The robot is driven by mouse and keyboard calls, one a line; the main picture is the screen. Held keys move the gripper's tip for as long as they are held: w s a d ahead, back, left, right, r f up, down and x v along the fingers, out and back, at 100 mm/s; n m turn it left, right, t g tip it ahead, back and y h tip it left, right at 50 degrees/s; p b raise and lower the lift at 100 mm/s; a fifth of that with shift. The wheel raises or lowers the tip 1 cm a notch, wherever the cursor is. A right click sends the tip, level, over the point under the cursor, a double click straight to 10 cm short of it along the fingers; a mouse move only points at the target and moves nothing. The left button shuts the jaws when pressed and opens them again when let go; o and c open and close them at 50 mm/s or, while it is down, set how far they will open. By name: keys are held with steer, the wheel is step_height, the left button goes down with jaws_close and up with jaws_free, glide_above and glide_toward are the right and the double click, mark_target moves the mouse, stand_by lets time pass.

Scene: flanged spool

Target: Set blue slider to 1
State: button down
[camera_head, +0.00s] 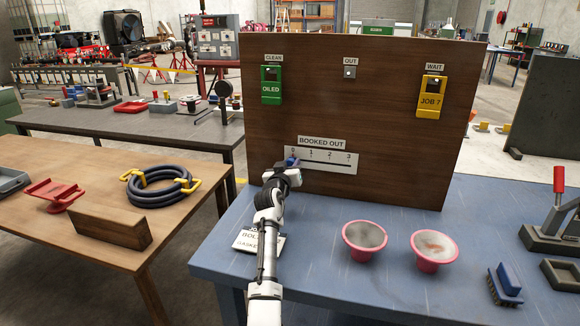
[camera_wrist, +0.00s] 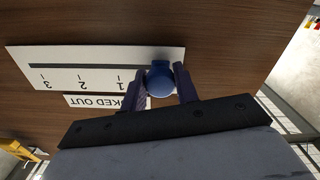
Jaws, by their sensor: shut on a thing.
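The white slider scale (camera_head: 330,160), marked 0 to 3, is fixed on the upright wooden board under a "BOOKED OUT" label (camera_head: 321,143). In the wrist view the scale (camera_wrist: 95,68) appears upside down, with 1, 2 and 3 readable. The blue slider knob (camera_wrist: 160,80) sits near the 0 end of the slot, to the right of the 1 mark in that view. My gripper (camera_wrist: 174,84) has one finger on each side of the knob and is shut on it. In the head view my gripper (camera_head: 290,166) partly covers the knob and the 0 end.
The board (camera_head: 400,160) carries a green "OILED" tag (camera_head: 271,85), an empty "OUT" hook (camera_head: 350,72) and a yellow "JOB 7" tag (camera_head: 432,97). On the blue table stand two pink-rimmed bowls (camera_head: 365,237) and a blue brush (camera_head: 505,284). A white card (camera_head: 243,240) lies beside my arm.

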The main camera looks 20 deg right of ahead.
steer(key=s+d, duration=0.1)
steer(key=s+d+p, duration=0.1)
steer(key=d, duration=0.1)
steer(key=s+d, duration=0.1)
steer(key=d, duration=0.1)
steer(key=shift+s+p, duration=0.25)
steer(key=shift+p, duration=0.1)
steer(key=c, duration=1.1)
jaws_free()
steer(key=shift+o, duration=0.2)
steer(key=b+v, duration=0.3)
steer(key=v, duration=1)
steer(key=shift+s+a, duration=0.25)
steer(key=shift+a, duration=0.05)
